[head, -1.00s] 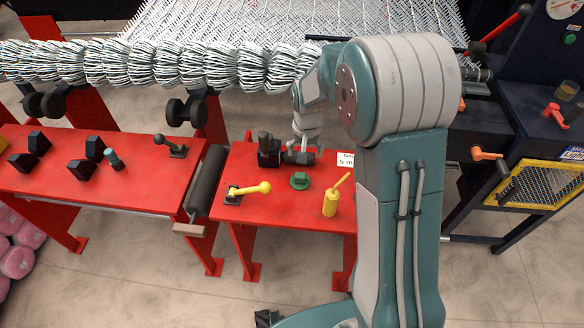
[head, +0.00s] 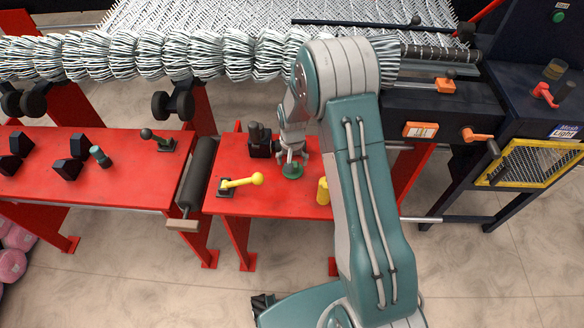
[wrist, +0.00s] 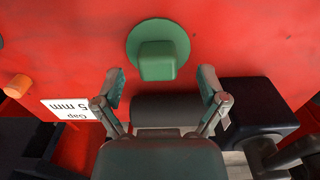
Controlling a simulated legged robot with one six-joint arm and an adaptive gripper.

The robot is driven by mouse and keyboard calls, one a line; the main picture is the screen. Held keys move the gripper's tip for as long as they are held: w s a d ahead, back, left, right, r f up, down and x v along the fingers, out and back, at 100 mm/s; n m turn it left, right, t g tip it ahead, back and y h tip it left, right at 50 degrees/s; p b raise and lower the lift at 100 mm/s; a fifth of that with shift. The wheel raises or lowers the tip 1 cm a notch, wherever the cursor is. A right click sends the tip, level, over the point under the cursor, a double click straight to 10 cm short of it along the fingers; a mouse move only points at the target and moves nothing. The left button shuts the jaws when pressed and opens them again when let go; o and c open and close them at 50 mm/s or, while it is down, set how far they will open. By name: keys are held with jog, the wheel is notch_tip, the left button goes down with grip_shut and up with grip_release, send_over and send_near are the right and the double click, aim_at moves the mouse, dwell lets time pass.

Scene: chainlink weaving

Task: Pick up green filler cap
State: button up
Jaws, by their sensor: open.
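The green filler cap (head: 292,171) sits on the red table (head: 262,203). In the wrist view the cap (wrist: 158,50) is a round green disc with a raised square knob, just beyond my fingertips. My gripper (head: 291,158) is above the cap at its far side in the head view. In the wrist view my gripper (wrist: 161,85) has its two fingers spread apart, with nothing between them. The cap lies centred ahead of the gap between the fingers. I cannot tell whether a finger touches it.
A yellow-knobbed lever (head: 240,182) stands left of the cap. A yellow bottle (head: 323,191) stands right, partly behind my arm. A black fitting (head: 260,142) stands close at the back left. A "Gap 5 mm" label (wrist: 70,109) lies on the red surface.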

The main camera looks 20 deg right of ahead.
jog(key=shift+d+f, duration=0.1)
jog(key=shift+f, duration=0.75)
jog(key=c, duration=1)
jog(key=shift+r, duration=0.15)
